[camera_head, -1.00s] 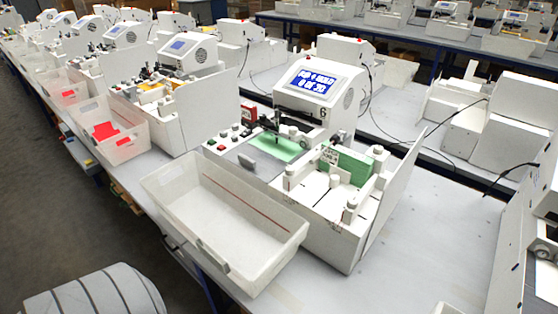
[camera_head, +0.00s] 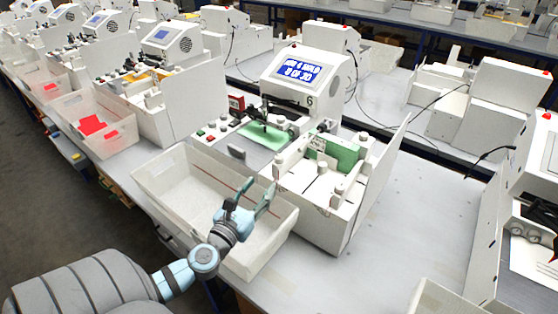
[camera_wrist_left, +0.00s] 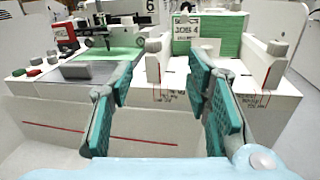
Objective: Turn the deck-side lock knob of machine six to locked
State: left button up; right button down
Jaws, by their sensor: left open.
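Machine six (camera_head: 345,100) is a white plotter with a lit blue display and a "6" on its head. Several pale knobs stand around its deck and feed bay, including a front one by the deck (camera_head: 281,158), which also shows in the left wrist view (camera_wrist_left: 153,45), and one at the bay's right front (camera_head: 340,184), also in the wrist view (camera_wrist_left: 277,48). I cannot tell which is the deck-side lock knob, or its setting. My left gripper (camera_head: 248,201) is open and empty above the front bin, short of the machine. In the wrist view its teal fingers (camera_wrist_left: 163,88) frame the machine's front.
A white bin (camera_head: 160,185) stands before the machine. A green sheet (camera_head: 264,136) lies on the deck; a green stack (camera_head: 335,152) with a "JOB 4" card stands in the bay. A tall side panel (camera_head: 380,180) borders the right. The table (camera_head: 405,215) right of it is clear.

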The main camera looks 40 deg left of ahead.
aim_at(279, 157)
pick_arm(q)
jog(key=shift+n, duration=0.5)
jog(key=x, duration=0.9)
jog(key=a+x, duration=0.1)
jog(key=x, duration=0.4)
jog(key=shift+w+a+f, duration=0.1)
jog(key=shift+w+f, duration=0.05)
jog(key=shift+w, duration=0.05)
jog(key=shift+s, duration=0.1)
jog(key=shift+c, duration=0.4)
grip_shut()
